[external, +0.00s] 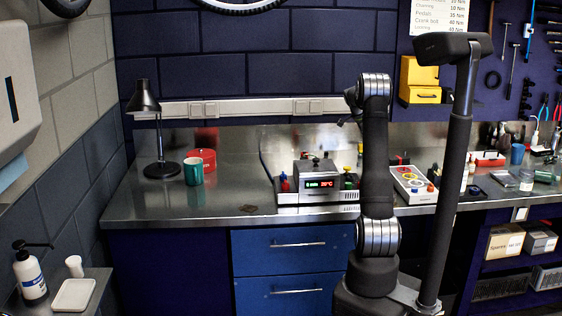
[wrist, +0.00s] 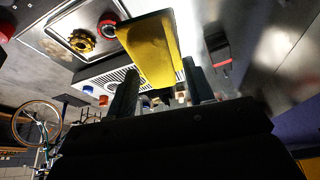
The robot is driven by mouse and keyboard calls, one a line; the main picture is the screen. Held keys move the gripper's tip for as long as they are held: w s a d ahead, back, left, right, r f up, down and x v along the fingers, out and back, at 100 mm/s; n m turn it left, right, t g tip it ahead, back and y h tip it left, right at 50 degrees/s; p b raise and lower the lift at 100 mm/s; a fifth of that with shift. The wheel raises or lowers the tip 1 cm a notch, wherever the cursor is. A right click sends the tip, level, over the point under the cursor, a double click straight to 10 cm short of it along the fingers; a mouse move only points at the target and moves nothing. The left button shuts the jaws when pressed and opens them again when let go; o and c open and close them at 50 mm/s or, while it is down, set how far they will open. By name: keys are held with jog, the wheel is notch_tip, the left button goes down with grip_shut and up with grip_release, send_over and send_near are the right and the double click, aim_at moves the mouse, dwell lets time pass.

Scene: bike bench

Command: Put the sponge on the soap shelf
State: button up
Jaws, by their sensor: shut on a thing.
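A yellow sponge (wrist: 153,48) shows in the wrist view, held between the two dark fingers of my gripper (wrist: 158,75). The gripper is shut on it. In the external view my upright arm hides the sponge and most of the gripper. The grey soap shelf (external: 99,274) is at the lower left of the external view, far from my arm. It carries a white pump bottle (external: 30,272), a small white cup (external: 74,266) and a shallow white dish (external: 73,295).
The bench's front left is mostly clear.

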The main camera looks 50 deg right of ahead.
jog(key=w+f, duration=0.2)
jog(key=w, duration=0.1)
jog(key=w+a+f, duration=0.1)
jog(key=w+f, duration=0.2)
jog(key=w, duration=0.1)
jog(key=w+a+f, duration=0.1)
jog(key=w+f, duration=0.1)
jog(key=w, duration=0.2)
jog(key=shift+w+f, duration=0.1)
jog(key=shift+f, duration=0.05)
notch_tip(320, 180, down, 3)
jog(key=shift+w+f, duration=0.15)
jog(key=shift+f, duration=0.5)
jog(key=shift+r, duration=0.15)
